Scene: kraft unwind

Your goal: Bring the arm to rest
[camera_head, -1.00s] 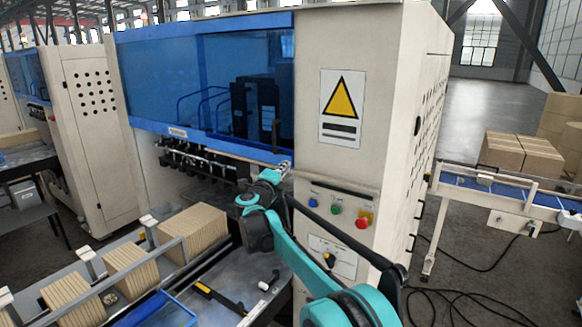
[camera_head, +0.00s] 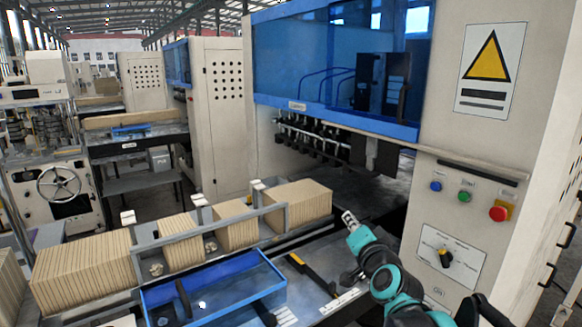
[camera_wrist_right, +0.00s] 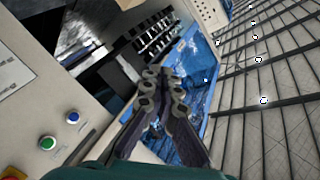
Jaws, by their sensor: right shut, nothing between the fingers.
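My right arm, teal and black, comes in from the bottom right of the head view. Its gripper (camera_head: 349,218) is raised in front of the machine's opening, beside the panel with buttons. In the right wrist view, the gripper's (camera_wrist_right: 163,75) dark fingers come together at the tips, shut with nothing between them. The gripper appears clear of the cardboard stacks. My left gripper does not show in either view.
The machine's control panel (camera_head: 452,258) stands right of the arm. Several cardboard stacks (camera_head: 300,204) line a railed feed to the left.

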